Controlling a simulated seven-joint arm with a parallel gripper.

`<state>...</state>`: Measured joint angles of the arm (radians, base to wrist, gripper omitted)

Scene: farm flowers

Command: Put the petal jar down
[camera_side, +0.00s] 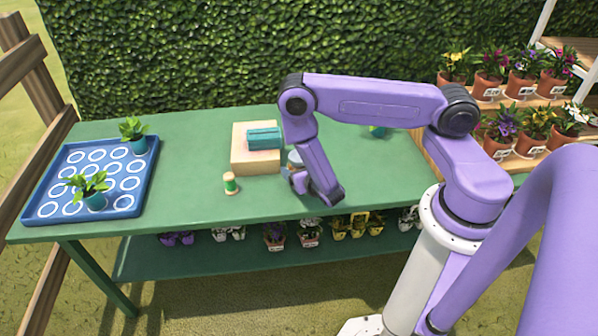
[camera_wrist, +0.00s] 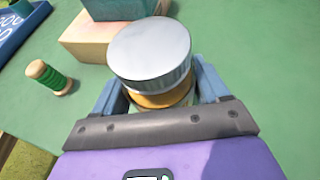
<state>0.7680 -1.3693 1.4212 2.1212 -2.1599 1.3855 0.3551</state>
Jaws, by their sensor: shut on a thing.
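The petal jar (camera_wrist: 150,50) has a silver-grey lid and an amber lower part. It fills the middle of the wrist view, upright between the fingers of my gripper (camera_wrist: 165,92), which is shut on it. In the side view a small part of the jar (camera_side: 294,158) shows behind my wrist, just right of the wooden block; my gripper (camera_side: 297,180) is mostly hidden there. The jar is at or just above the green table (camera_side: 200,140); I cannot tell if its base touches, as the base is hidden.
A wooden block (camera_side: 255,166) with a teal box (camera_side: 264,138) on it stands left of the jar. A green twine spool (camera_side: 230,183) stands in front. A blue tray (camera_side: 60,208) with potted seedlings is at the far left. Table between tray and block is clear.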

